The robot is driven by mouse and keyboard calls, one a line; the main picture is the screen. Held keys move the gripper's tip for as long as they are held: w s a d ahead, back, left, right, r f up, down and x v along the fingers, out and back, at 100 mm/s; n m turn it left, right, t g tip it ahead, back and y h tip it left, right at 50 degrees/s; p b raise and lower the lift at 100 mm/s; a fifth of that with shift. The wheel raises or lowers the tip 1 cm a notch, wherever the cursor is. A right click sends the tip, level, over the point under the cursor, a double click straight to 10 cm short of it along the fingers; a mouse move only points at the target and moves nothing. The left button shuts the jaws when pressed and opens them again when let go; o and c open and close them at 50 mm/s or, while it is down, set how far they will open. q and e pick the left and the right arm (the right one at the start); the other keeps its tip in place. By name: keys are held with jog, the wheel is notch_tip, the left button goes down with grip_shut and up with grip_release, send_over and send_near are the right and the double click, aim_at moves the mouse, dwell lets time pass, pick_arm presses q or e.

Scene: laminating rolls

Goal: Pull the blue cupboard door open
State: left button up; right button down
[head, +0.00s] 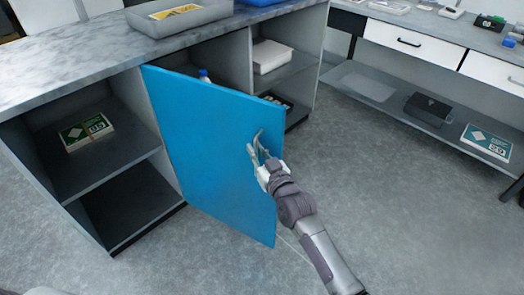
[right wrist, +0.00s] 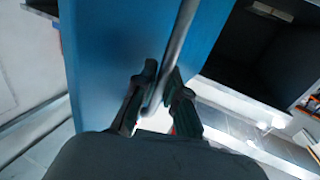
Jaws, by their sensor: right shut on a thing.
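The blue cupboard door (head: 210,140) stands partly open, swung out from the cupboard under the grey counter. Its metal bar handle (head: 254,147) is near the door's free edge. My right gripper (head: 259,160) is at the handle, its fingers shut around the bar. In the right wrist view the fingers (right wrist: 161,90) close on the handle (right wrist: 178,50), with the blue door (right wrist: 115,60) behind. My left gripper is not in view.
The counter (head: 90,55) carries a grey tray (head: 180,18). Open shelves (head: 110,165) lie left of the door, with boxes on the upper one. A white-drawer bench (head: 410,42) stands at the right. Grey floor (head: 380,190) is clear around my right arm.

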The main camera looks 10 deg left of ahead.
jog(key=c, duration=1.2)
grip_release()
jog(key=shift+a+r, duration=0.1)
jog(key=shift+a, duration=0.1)
jog(key=v, duration=1.2)
jog(key=shift+d, duration=0.1)
